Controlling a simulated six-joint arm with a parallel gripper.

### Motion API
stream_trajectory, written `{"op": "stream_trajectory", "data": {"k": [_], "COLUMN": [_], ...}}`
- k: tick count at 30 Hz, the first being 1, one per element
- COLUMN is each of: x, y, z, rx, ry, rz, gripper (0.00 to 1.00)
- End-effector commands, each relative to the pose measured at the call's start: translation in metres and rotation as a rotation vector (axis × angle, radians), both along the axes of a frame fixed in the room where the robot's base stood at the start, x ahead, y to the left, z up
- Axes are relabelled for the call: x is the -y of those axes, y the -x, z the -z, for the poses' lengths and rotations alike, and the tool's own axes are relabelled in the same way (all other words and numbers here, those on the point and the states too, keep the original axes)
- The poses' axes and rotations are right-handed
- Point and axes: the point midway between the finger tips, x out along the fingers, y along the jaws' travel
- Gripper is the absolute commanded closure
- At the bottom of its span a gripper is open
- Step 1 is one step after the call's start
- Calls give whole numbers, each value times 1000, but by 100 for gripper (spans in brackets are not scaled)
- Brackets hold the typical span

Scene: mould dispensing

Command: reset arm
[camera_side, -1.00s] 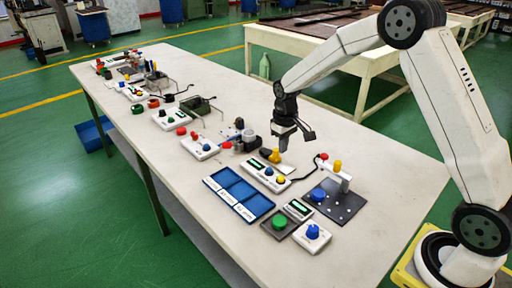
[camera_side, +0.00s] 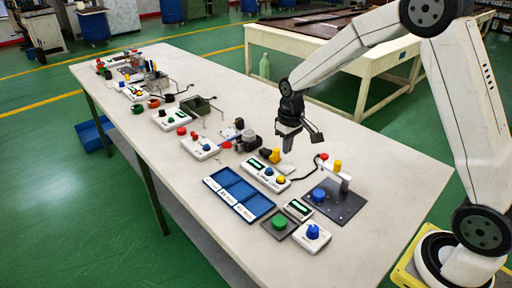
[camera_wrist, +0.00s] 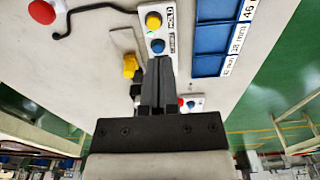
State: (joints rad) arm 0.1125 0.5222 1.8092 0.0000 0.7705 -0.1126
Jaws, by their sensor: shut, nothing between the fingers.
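My gripper (camera_side: 289,143) is raised above the long pale table (camera_side: 345,232), over the area behind the white control box. In the wrist view its two fingers (camera_wrist: 158,72) are together with nothing between them. The white control box (camera_side: 264,175) with a blue and a yellow knob lies below it, and it also shows just beyond the fingertips in the wrist view (camera_wrist: 156,32). A yellow part (camera_side: 275,155) stands beside that box; the wrist view shows it left of the fingers (camera_wrist: 130,65).
A blue compartment tray (camera_side: 238,193) lies left of the control box. A dark plate (camera_side: 340,206) with a white post stands to the right. A green button (camera_side: 279,222) and a blue knob box (camera_side: 312,238) are nearer the front. Several devices fill the table's far end.

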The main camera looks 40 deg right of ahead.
Motion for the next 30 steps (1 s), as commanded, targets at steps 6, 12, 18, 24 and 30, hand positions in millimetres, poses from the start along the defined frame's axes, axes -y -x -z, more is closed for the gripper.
{"op": "stream_trajectory", "data": {"k": [6,12,18,24,30], "x": [-19,-33,-44,-50,-52], "y": [44,89,135,165,174], "z": [-9,-12,-10,-7,-6], "rx": [52,104,152,184,193], "ry": [3,3,0,-3,-5], "rz": [-2,-2,-2,-1,0], "gripper": [100,100,100,100,100]}}
